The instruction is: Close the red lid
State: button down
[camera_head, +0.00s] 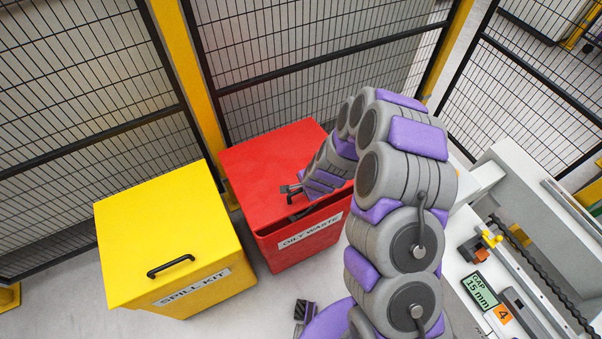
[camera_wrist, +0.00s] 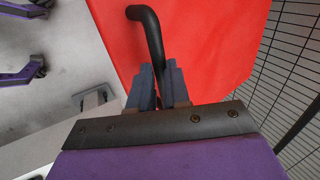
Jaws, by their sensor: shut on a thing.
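The red lid (camera_head: 262,160) sits on top of the red bin labelled OILY WASTE (camera_head: 285,253). A dark gap shows under its front edge, so it looks slightly raised. The lid fills the upper middle of the wrist view (camera_wrist: 215,45). My gripper (camera_head: 290,189) is over the front part of the lid. In the wrist view, my gripper (camera_wrist: 158,88) is shut on the black lid handle (camera_wrist: 148,28), whose bar runs down between the two fingers. My arm hides the right part of the lid in the head view.
A yellow SPILL KIT bin (camera_head: 170,230) with its lid down stands left of the red bin. Mesh fencing (camera_head: 300,50) and a yellow post (camera_head: 190,90) are close behind. A grey machine with a gauge display (camera_head: 480,291) stands at right. Some floor is clear in front.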

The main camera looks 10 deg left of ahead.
aim_at(307, 201)
jog(key=f, duration=0.2)
jog(key=s+f+b, duration=0.1)
jog(key=f, duration=0.1)
jog(key=s+d+f+b, duration=0.1)
jog(key=f, duration=0.1)
jog(key=shift+d+r, duration=0.1)
jog(key=shift+d, duration=0.05)
jog(key=c, duration=1.7)
grip_release()
jog(key=shift+d+r, duration=0.2)
jog(key=shift+r, duration=0.05)
jog(key=shift+o, duration=1.4)
jog(key=shift+d, duration=0.2)
jog(key=o, duration=0.3)
jog(key=shift+w+a, duration=0.1)
jog(key=shift+a, duration=0.25)
jog(key=shift+a+f, duration=0.15)
jog(key=shift+a, duration=0.2)
jog(key=shift+d+r, duration=0.15)
jog(key=shift+r, duration=0.05)
jog(key=p+v, duration=0.4)
jog(key=v, duration=1.2)
jog(key=shift+s+d+r, duration=0.1)
jog(key=shift+s+r, duration=0.15)
jog(key=shift+r, duration=0.05)
